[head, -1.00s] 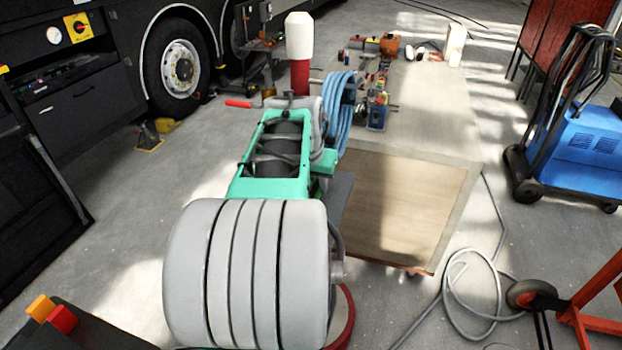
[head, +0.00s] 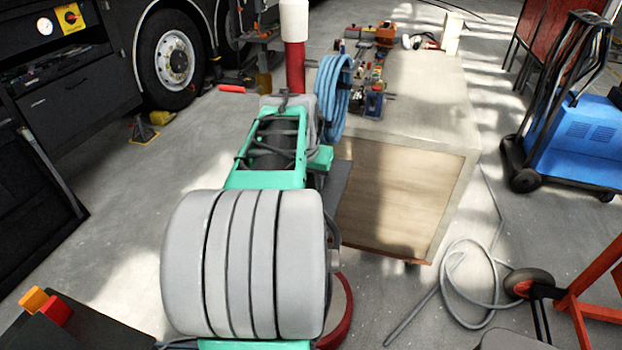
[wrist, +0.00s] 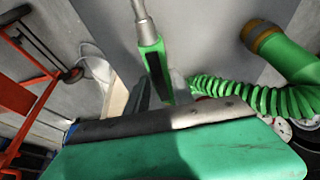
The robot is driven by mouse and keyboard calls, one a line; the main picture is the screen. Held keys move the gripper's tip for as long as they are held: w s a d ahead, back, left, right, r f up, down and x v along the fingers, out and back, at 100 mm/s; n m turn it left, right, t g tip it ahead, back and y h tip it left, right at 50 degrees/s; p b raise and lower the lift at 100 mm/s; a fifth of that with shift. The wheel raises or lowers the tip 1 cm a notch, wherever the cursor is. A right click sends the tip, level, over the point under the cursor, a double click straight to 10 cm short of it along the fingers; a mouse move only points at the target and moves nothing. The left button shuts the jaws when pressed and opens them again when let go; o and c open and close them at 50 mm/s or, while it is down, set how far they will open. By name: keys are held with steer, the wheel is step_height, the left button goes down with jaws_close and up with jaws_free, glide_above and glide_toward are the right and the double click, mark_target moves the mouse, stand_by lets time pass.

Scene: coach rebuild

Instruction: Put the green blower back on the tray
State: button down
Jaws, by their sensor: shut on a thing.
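The green blower (wrist: 154,62), with a metal nozzle pointing up in the picture, shows in the wrist view. My gripper (wrist: 160,97) is shut on it; the dark fingers are partly hidden behind the grey edge of my wrist. In the head view, my own arm hides the gripper and the blower. I cannot make out a tray for certain; several small tools and parts (head: 372,85) stand together on the bench top.
The pale bench (head: 425,110) is right of my arm, with a blue hose coil (head: 332,95) near its left edge. A red and white cylinder (head: 294,50) is beyond my arm. A blue cart (head: 580,145) stands right. A grey hose (head: 455,290) lies on the floor. A green corrugated hose (wrist: 240,95) is near the blower.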

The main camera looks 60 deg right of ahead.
steer(key=shift+f, duration=0.3)
stand_by(0.5)
steer(key=c, duration=1)
jaws_free()
